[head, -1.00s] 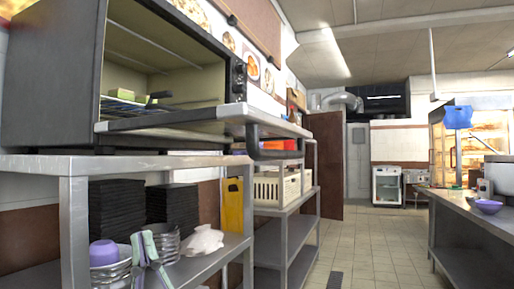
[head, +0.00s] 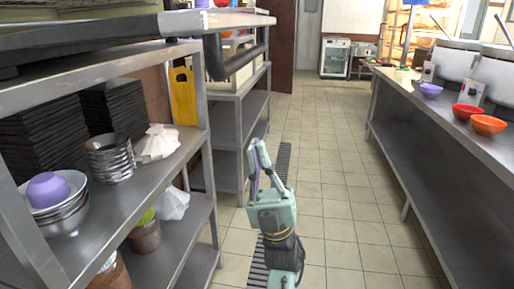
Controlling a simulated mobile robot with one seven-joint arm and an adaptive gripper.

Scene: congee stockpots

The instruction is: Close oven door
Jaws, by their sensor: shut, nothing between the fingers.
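The oven door (head: 218,20) is open. It lies flat, folded down at the top left of the head view, with its grey edge jutting out past the shelf. Its dark bar handle (head: 238,62) hangs below the door's outer edge. The oven's body and inside are mostly out of the frame. My pale green gripper (head: 258,146) points up in front of the tiled floor, right of the shelving and lower in the picture than the handle. Its fingers are shut and empty, apart from the door and handle.
A metal shelf (head: 150,135) under the oven holds black stacked trays (head: 110,115), metal bowls (head: 108,158) and a purple bowl (head: 47,188). A steel counter (head: 440,115) with coloured bowls runs along the right. The tiled aisle (head: 335,150) between is clear.

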